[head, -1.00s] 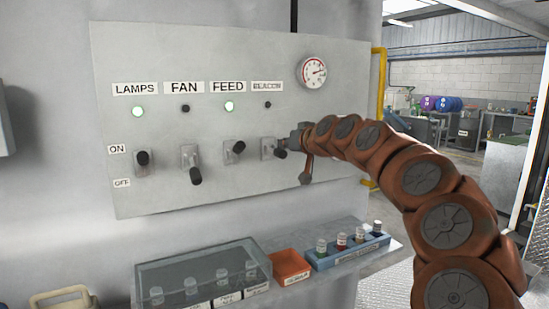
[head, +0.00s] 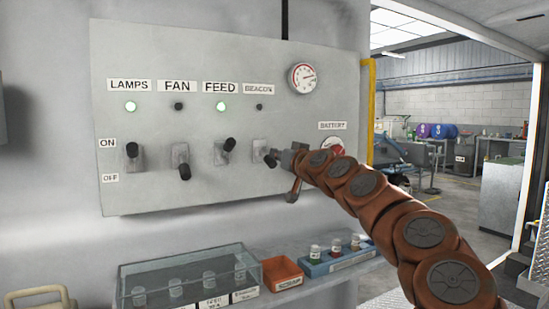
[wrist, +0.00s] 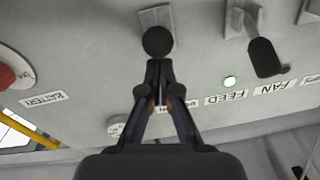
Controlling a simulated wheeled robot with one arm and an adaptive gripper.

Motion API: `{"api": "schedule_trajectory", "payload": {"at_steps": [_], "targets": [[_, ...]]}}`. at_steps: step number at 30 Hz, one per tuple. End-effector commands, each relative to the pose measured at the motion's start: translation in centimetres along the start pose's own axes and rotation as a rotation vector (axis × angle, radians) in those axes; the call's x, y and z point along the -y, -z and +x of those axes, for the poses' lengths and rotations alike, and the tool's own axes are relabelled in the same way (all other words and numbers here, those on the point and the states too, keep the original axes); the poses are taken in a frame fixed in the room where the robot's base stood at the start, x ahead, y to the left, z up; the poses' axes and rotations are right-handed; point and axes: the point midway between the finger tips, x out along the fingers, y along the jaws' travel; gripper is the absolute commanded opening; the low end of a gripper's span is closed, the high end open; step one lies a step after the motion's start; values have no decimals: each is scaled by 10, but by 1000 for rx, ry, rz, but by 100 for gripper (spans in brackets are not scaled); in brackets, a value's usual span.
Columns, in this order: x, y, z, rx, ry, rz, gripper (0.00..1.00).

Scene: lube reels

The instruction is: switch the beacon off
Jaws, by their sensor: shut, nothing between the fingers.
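The BEACON lever (head: 271,160) is the rightmost of the row of levers on the grey panel. Its black knob hangs low and points outward, and the small BEACON indicator (head: 259,107) above it is dark. My gripper (head: 280,157) is shut and empty just at the right of this knob. The wrist view looks at the panel upside down. There my closed fingertips (wrist: 157,63) are right at the round black knob (wrist: 158,41); I cannot tell whether they touch it.
LAMPS (head: 131,150) and FEED (head: 228,145) levers are up with green lights lit; the FAN lever (head: 184,172) is down and dark. A red BATTERY knob (head: 332,146) is behind my arm at right. Below are a clear-lidded case (head: 190,280), orange bin (head: 282,273) and blue vial rack (head: 340,262).

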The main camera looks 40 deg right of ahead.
Motion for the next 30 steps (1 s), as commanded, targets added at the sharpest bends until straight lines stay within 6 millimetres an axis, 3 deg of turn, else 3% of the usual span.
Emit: {"api": "schedule_trajectory", "payload": {"at_steps": [15,30], "targets": [[1,40,-8,-1,1,1,0],[-1,34,-51,-2,-1,0,0]]}}
